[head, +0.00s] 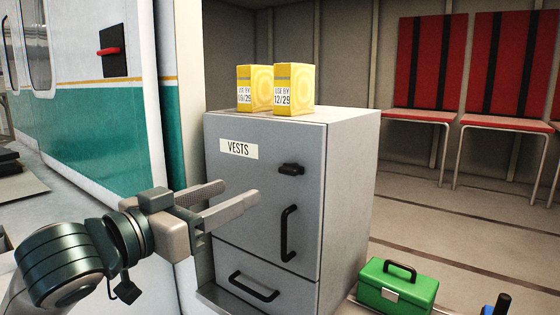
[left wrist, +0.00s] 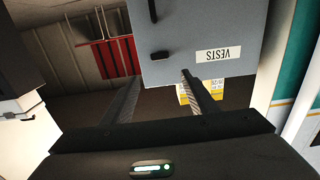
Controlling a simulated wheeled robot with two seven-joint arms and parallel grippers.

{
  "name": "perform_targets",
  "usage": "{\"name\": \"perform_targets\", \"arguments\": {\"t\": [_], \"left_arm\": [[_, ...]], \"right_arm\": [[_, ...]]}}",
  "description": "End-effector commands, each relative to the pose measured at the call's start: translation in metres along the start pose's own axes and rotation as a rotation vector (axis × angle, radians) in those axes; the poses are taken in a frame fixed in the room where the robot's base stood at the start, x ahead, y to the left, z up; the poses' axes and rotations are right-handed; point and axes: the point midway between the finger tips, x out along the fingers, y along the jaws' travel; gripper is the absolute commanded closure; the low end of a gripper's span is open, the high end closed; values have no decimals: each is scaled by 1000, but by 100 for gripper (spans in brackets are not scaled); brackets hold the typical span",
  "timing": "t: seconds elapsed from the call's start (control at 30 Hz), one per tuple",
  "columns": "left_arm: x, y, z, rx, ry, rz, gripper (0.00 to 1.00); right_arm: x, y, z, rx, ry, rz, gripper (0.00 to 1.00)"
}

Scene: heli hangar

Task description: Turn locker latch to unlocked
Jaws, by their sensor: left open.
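The grey locker (head: 265,195) stands in the middle of the head view, with a white VESTS label (head: 238,149) on its upper door. Its black latch (head: 291,169) lies roughly level, to the right of the label. The latch also shows in the left wrist view (left wrist: 161,56), where the locker appears upside down. My left gripper (head: 240,196) is open and empty, in front of the door, left of and below the latch. In the wrist view its fingers point toward the locker, apart from the latch. My right gripper is not in view.
A black vertical handle (head: 288,233) sits below the latch, and a drawer handle (head: 253,287) below that. Two yellow boxes (head: 293,89) stand on the locker top. A green toolbox (head: 396,287) is at the lower right. Red seats (head: 430,65) line the back wall.

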Motion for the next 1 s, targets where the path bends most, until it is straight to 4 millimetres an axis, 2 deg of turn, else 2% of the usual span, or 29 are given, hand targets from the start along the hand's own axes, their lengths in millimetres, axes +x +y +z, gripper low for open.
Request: {"name": "perform_targets", "arguments": {"t": [0.03, 0.4, 0.8, 1.0], "left_arm": [[1, 1, -4, -1, -1, 1, 47], [33, 1, -4, -1, -3, 1, 47], [107, 0, -3, -2, -2, 0, 47], [133, 0, -2, 0, -1, 0, 47]], "right_arm": [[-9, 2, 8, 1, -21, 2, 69], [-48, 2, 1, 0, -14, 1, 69], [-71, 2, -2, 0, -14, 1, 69], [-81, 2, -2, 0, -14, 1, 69]]}}
